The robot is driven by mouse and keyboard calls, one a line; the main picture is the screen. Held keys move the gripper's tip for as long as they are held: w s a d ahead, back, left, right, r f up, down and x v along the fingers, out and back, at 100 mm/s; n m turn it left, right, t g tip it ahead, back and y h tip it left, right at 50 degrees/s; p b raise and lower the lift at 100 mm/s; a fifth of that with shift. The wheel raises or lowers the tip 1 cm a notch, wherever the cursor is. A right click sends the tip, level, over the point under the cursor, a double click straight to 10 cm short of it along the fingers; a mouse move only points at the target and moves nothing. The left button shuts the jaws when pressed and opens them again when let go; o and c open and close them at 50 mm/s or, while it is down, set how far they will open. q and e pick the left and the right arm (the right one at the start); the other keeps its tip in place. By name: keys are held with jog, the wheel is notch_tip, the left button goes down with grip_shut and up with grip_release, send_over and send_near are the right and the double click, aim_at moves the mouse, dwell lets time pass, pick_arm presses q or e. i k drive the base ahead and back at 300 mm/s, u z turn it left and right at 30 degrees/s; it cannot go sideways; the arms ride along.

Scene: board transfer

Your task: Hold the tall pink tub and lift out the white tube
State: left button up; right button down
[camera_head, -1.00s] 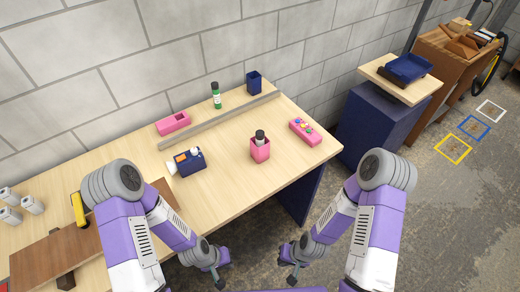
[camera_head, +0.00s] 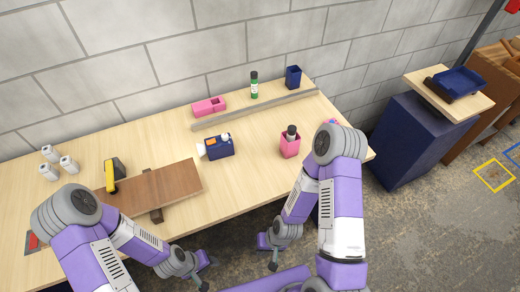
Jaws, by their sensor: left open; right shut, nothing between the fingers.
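The tall pink tub (camera_head: 289,149) stands upright on the right part of the wooden table. A tube (camera_head: 291,132) sticks up from its opening; its top is dark with a pale part below, and its lower end is hidden in the tub. My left gripper (camera_head: 203,274) is low at the bottom of the view, in front of the table edge, open and empty. My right gripper (camera_head: 268,253) is also in front of the table edge, below the tub in the picture, shut with nothing in it. Both are well apart from the tub.
A navy device (camera_head: 219,148) stands left of the tub. Behind are a grey rail (camera_head: 250,110), a pink box (camera_head: 208,106), a green bottle (camera_head: 254,86) and a navy cup (camera_head: 293,77). A brown board (camera_head: 165,187) lies on the left.

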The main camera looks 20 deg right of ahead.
aim_at(291, 130)
jog(key=u, duration=1.05)
jog(key=k, duration=0.85)
jog(key=z, duration=1.5)
jog(key=i, duration=0.45)
jog(key=u, duration=0.1)
